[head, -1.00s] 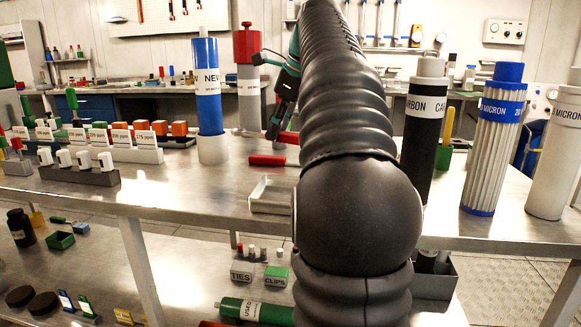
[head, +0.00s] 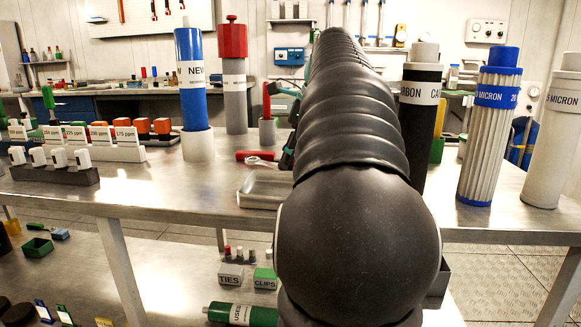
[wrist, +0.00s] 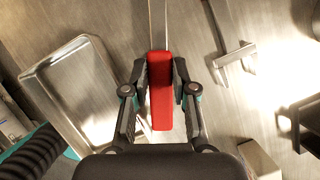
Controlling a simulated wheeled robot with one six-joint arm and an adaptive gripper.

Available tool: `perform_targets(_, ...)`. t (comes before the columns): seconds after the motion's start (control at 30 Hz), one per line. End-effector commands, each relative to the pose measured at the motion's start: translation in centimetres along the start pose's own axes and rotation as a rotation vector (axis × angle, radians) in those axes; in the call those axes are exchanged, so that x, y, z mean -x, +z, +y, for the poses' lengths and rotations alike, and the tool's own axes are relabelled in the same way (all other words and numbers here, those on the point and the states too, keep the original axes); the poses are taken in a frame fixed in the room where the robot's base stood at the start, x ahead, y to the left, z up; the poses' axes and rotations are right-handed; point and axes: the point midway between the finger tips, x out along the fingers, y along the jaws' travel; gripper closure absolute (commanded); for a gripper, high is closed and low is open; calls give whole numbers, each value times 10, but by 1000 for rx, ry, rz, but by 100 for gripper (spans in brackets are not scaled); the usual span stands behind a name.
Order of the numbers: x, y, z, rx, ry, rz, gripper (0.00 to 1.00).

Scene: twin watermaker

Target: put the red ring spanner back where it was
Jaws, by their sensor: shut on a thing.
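In the wrist view my gripper (wrist: 160,92) has its fingers closed on both sides of a red handle (wrist: 161,65), apparently that of the red ring spanner. Thin metal runs from the handle up out of the frame, so the ring end is not in that view. In the head view my arm hides most of the gripper; only a teal and dark edge (head: 288,152) shows beside it. A pale metal loop (head: 262,163) shows just left of it, perhaps the spanner's ring end. Its height above the bench is unclear.
A red handle (head: 250,154) lies on the bench. A grey cup (head: 267,132) holds an upright red-handled item. A metal tray (head: 262,202) is nearer; it also shows in the wrist view (wrist: 38,82). Tall filter cylinders (head: 490,140) stand right. A metal T-shaped piece (wrist: 232,55) lies beside the gripper.

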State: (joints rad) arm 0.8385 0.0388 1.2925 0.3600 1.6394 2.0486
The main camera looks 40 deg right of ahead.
Motion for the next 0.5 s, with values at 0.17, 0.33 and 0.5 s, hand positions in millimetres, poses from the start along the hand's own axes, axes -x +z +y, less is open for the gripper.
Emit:
perform_targets(0.17, -10, -4, 1, 3, 0, -1, 100)
perform_targets(0.33, -11, -3, 1, 3, 2, 0, 71)
perform_targets(0.5, -11, -3, 1, 4, 1, 0, 49)
